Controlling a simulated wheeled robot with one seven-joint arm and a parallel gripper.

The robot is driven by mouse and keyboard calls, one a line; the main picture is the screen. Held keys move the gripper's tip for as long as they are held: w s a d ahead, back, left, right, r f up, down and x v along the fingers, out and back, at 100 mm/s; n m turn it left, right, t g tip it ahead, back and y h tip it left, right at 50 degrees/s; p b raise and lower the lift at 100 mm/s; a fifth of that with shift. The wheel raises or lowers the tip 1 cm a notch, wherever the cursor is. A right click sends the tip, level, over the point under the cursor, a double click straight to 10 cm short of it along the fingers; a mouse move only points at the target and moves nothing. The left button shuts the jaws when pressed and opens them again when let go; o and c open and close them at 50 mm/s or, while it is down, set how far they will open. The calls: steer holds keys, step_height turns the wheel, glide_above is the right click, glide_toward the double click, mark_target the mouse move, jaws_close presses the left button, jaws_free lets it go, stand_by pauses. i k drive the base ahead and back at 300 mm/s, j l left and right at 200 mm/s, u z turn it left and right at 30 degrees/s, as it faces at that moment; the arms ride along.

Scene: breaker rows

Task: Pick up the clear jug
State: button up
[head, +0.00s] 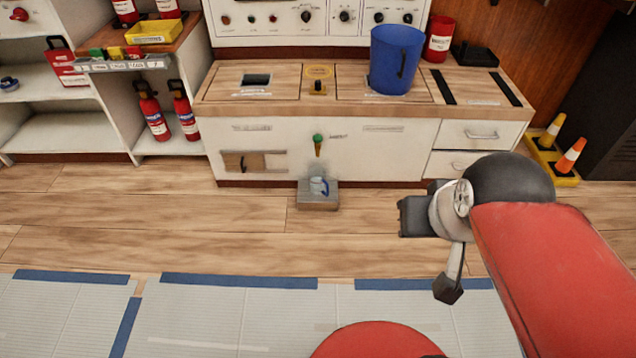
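A small clear jug (319,187) with a bluish tint stands upright on a low grey block (318,203) on the wooden floor, in front of the white cabinet. My arm reaches in from the right, and its gripper (424,250) is to the right of the jug and nearer to me, well apart from it. One dark finger part points left and another hangs lower down. The gap between the fingertips does not show clearly, and I see nothing held.
The cabinet (290,145) with a wooden top stands behind the block; a green-topped tap-like fitting (318,140) sits on its front above the jug. A blue bucket (395,60) is on top. Traffic cones (570,157) stand right. Floor around the block is clear.

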mark_target(318, 185)
steer(key=z, duration=0.45)
steer(key=i+j+z, duration=0.1)
steer(key=z, duration=0.35)
steer(key=j+z, duration=0.2)
steer(key=z, duration=0.25)
steer(key=j+z, duration=0.1)
steer(key=z, duration=0.35)
steer(key=j+z, duration=0.1)
steer(key=z, duration=0.3)
steer(key=k+j+z, duration=0.15)
steer(key=j+z, duration=0.2)
steer(key=j, duration=0.2)
steer(key=k+j+z, duration=0.3)
steer(key=j, duration=0.15)
steer(key=k+j+z, duration=0.2)
steer(key=j+z, duration=0.15)
steer(key=k+j+z, duration=0.35)
steer(key=k+j, duration=0.95)
steer(key=j+z, duration=0.05)
steer(key=j, duration=0.05)
